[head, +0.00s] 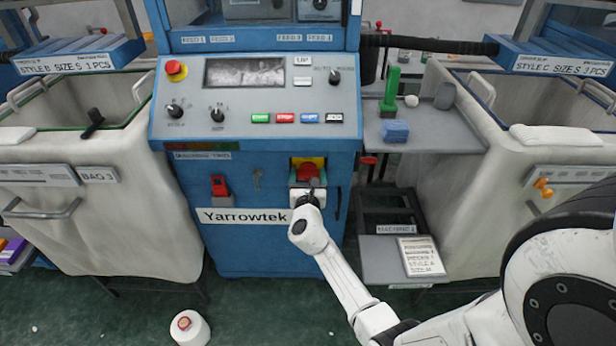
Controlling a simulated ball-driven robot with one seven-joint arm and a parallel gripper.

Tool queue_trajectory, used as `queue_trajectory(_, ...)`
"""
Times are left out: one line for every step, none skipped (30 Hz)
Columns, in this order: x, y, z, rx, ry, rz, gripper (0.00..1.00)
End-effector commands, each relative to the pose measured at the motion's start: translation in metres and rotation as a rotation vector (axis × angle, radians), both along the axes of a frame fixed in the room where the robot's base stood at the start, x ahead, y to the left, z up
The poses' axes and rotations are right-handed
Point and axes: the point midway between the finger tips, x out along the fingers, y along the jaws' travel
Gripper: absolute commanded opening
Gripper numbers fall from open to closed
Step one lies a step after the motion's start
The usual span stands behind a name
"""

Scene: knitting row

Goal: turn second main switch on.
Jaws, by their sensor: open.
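The main switch (307,170) is a red rotary knob on a yellow plate, set in the front of the blue Yarrowtek machine (240,245), below its sloped control panel. My gripper (311,185) is right at this switch, its fingers in front of the lower part of the red knob. The jaws are open. The fingers are small and partly cover the knob, so I cannot tell whether they touch it or which way its handle points.
The control panel (345,95) above has a red emergency button (175,69), a screen and knobs. A red padlock-like piece (218,186) is left of the switch. A grey shelf (430,130) and cloth bins (90,215) flank the machine.

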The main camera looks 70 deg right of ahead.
Motion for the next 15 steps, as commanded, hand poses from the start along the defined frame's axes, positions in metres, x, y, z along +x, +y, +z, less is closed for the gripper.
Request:
queue_trajectory(0.0, 0.0001, 0.0, 0.0, 0.0, 0.0, 0.81)
queue_trajectory(0.0, 0.0001, 0.0001, 0.0, 0.0, 0.0, 0.81)
queue_trajectory(-0.0001, 0.0002, 0.0001, 0.0, 0.0, 0.0, 0.8)
queue_trajectory(-0.0001, 0.0002, 0.0001, 0.0, 0.0, 0.0, 0.77)
queue_trajectory(-0.0001, 0.0002, 0.0001, 0.0, 0.0, 0.0, 0.74)
queue_trajectory(0.0, 0.0003, 0.0001, 0.0, -0.001, 0.0, 0.7)
queue_trajectory(0.0, 0.0003, 0.0001, 0.0, -0.001, 0.0, 0.67)
queue_trajectory(0.0, 0.0003, 0.0001, 0.0, -0.001, 0.0, 0.65)
queue_trajectory(-0.0001, 0.0004, 0.0001, 0.0, -0.001, 0.0, 0.61)
queue_trajectory(0.0, 0.0003, 0.0002, 0.0, -0.001, 0.0, 0.58)
queue_trajectory(-0.0001, 0.0004, 0.0001, 0.0, -0.001, 0.0, 0.55)
queue_trajectory(-0.0001, 0.0004, 0.0001, 0.0, -0.001, 0.0, 0.51)
queue_trajectory(-0.0001, 0.0004, 0.0002, 0.0, -0.001, 0.0, 0.48)
queue_trajectory(-0.0001, 0.0004, 0.0002, 0.0, -0.001, 0.0, 0.45)
queue_trajectory(-0.0001, 0.0004, 0.0002, 0.0, -0.001, 0.0, 0.45)
